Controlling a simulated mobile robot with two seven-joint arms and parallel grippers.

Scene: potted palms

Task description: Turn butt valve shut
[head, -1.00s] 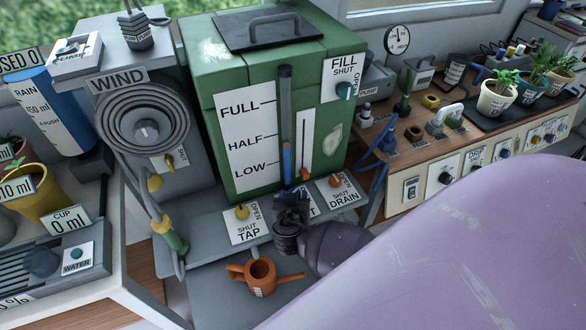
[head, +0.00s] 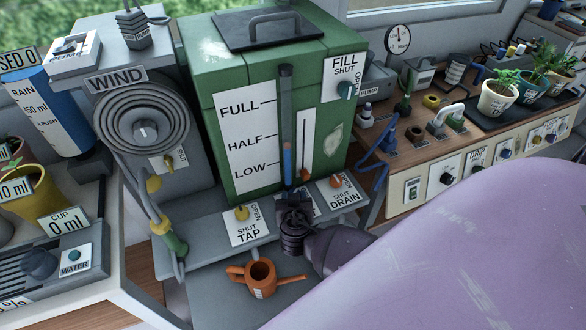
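The green water butt (head: 230,85) stands in the middle of the head view, with a FULL/HALF/LOW gauge (head: 286,120) partly filled with blue. On the ledge in front are a yellow TAP valve (head: 241,213) and an orange DRAIN valve (head: 336,181), each with SHUT and OPEN marks. A FILL knob (head: 346,90) is on the butt's upper right. An orange knob (head: 305,175) sits at the bottom of a white slotted strip. My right gripper (head: 295,205) is between the TAP and DRAIN valves, covering most of a label there. Its fingers are too dark to read. My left gripper is not seen.
An orange watering can (head: 260,277) stands below the ledge, close to my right gripper. A hose reel (head: 146,130) marked WIND is at left. Potted plants (head: 497,95) and a control panel bench are at right. My purple arm blocks the lower right.

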